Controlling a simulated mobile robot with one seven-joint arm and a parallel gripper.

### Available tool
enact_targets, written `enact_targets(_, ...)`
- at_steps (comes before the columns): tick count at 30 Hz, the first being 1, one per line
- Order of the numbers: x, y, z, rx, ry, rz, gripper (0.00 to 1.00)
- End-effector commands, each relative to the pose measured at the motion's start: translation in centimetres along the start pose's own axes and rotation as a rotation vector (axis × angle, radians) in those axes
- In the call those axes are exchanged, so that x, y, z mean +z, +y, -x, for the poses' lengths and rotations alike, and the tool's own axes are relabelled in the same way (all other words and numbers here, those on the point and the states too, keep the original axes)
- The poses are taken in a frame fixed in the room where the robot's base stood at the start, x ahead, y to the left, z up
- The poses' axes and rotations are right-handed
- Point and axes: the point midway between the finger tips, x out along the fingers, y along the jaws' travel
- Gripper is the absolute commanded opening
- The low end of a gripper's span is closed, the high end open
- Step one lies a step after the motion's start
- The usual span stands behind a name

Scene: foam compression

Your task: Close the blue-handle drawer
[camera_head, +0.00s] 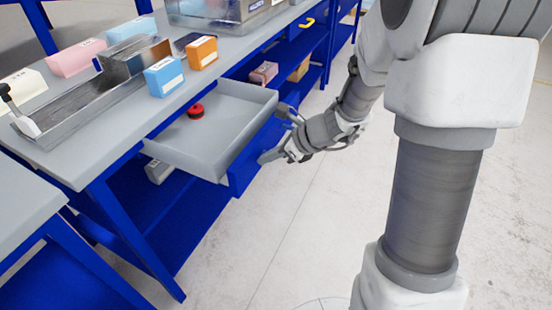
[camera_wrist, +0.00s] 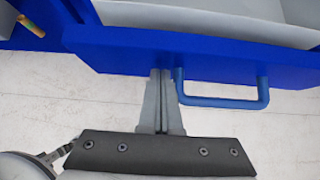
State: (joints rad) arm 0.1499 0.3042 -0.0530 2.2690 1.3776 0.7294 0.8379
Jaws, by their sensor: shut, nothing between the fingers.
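The drawer with the blue front stands pulled out from under the workbench; its grey inside (camera_head: 215,128) shows in the head view. A round red object (camera_head: 196,111) lies in it. My gripper (camera_head: 275,155) is in front of the drawer's outer face. In the wrist view the blue drawer front (camera_wrist: 210,55) spans the top, with a blue bar handle (camera_wrist: 222,102) on it. My gripper (camera_wrist: 162,75) is shut and empty, its tips at the drawer front just left of the handle. Whether the tips touch the front I cannot tell.
On the workbench (camera_head: 110,140) are a metal channel fixture (camera_head: 85,100), an orange block (camera_head: 202,53), a blue block (camera_head: 164,76) and a pink block (camera_head: 76,57). A yellow handle (camera_head: 308,23) is farther along. The floor (camera_head: 290,225) before the drawer is clear.

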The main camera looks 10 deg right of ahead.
Motion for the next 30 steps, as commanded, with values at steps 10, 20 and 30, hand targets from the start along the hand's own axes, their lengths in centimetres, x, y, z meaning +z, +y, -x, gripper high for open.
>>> enact_targets(10,6.4,0.2,-6.2,0.006,-0.002,0.005,0.0)
enact_targets(20,13.0,0.2,-12.4,0.005,-0.001,0.001,0.0)
enact_targets(30,17.8,0.1,-17.2,0.003,-0.001,0.001,0.0)
